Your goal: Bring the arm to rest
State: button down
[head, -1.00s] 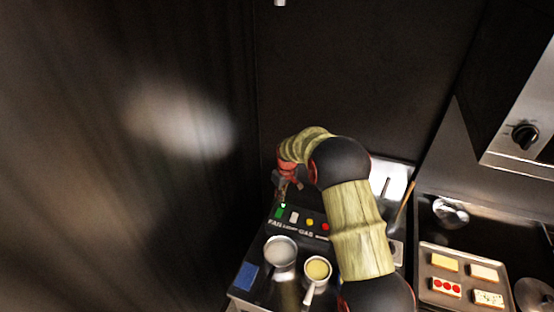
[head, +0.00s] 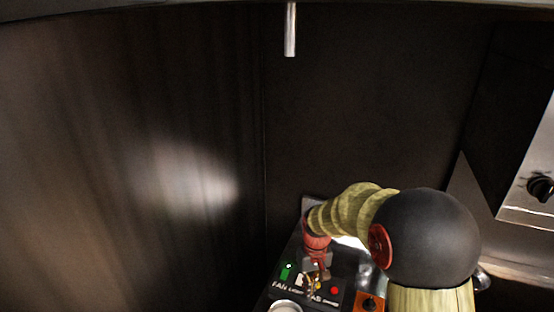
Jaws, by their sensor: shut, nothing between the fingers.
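My gripper (head: 317,273) is at the bottom centre of the head view, at the end of my bent arm. It points down over the control panel (head: 326,296) and overlaps the middle of its button row in the picture. The gripper is shut and holds nothing. I cannot tell whether its tips touch the panel. A lit green switch (head: 285,272) shows to its left, and a red button (head: 334,291) to its right. The buttons between them are partly hidden by the fingers.
A round container (head: 285,307) shows at the bottom edge, mostly cut off. An orange box with a dark knob (head: 370,303) is right of the panel. A steel hood with a black knob (head: 540,188) is at the right. The dark wall fills the left and middle.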

jog(key=s+d+r+m+t+b, duration=0.1)
jog(key=s+d+r+t+b, duration=0.1)
jog(key=s+b, duration=0.3)
jog(key=s+d+r+m+t+b, duration=0.1)
jog(key=s+d+r+t+b, duration=0.1)
jog(key=s, duration=1.1)
jog(key=s+d+r+m+t+b, duration=0.1)
jog(key=s+d+r+t+b, duration=0.1)
jog(key=s+d+b, duration=0.3)
jog(key=s+r+b, duration=0.1)
jog(key=s+b, duration=0.2)
jog(key=s, duration=0.1)
jog(key=shift+r, duration=0.15)
jog(key=shift+w+r, duration=0.1)
